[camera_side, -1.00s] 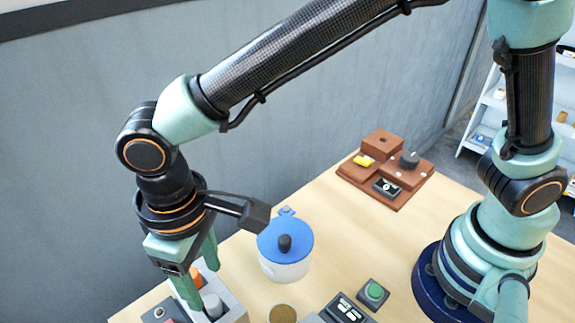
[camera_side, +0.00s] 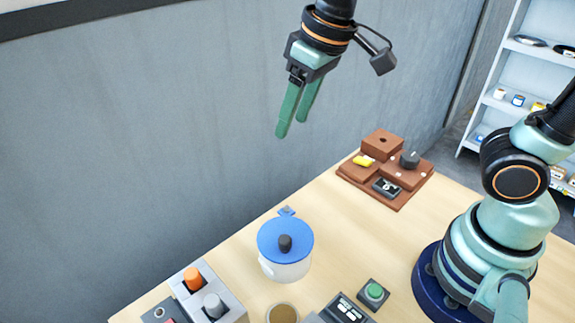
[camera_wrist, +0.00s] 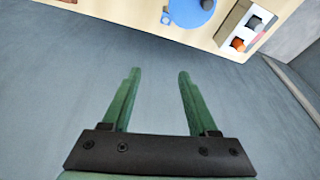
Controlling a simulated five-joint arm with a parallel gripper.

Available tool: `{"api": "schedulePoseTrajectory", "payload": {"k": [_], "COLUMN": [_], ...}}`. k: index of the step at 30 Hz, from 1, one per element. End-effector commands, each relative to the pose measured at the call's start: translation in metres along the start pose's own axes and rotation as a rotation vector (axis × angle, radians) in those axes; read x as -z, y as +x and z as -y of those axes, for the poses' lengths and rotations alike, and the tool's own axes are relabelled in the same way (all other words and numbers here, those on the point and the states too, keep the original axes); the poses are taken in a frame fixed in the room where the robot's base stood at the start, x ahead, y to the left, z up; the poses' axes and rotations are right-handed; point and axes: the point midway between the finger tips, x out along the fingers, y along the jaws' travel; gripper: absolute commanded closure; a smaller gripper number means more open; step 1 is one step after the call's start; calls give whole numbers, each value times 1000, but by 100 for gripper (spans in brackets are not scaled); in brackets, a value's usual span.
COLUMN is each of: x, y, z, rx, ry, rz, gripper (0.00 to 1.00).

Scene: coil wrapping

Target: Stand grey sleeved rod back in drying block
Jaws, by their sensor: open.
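The grey sleeved rod (camera_side: 213,304) stands in the pale grey drying block (camera_side: 232,303) at the lower left of the side view, with only its top part showing. An orange-topped rod (camera_side: 193,278) stands beside it in the same block. In the wrist view the grey top (camera_wrist: 255,23) and the orange top (camera_wrist: 238,44) show at the upper right. My gripper (camera_side: 293,125) is open and empty, high above the table and well clear of the block. The wrist view shows nothing between its two green fingers (camera_wrist: 159,74).
A white pot with a blue lid (camera_side: 285,240) stands right of the block. A green button box (camera_side: 374,293), a dark panel (camera_side: 345,309) and a round brown-topped item (camera_side: 283,313) are near the front. A brown stepped stand (camera_side: 387,171) is at the back. A grey wall (camera_side: 130,150) rises behind.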

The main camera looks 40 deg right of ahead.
Motion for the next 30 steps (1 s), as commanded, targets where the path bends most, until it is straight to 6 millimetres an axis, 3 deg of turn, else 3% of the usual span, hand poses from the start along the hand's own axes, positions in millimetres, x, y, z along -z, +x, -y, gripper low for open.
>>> {"api": "schedulePoseTrajectory", "payload": {"k": [1,3,9,15,30], "x": [-8,-20,-50,-59,-59], "y": [-6,-10,-14,-14,-14], "z": [-26,-53,-100,-112,-112], "rx": [-19,-44,-107,-130,-128], "ry": [49,95,181,204,203], "rz": [-42,-88,-176,-200,-199], "gripper": [40,40,40,40,40]}}
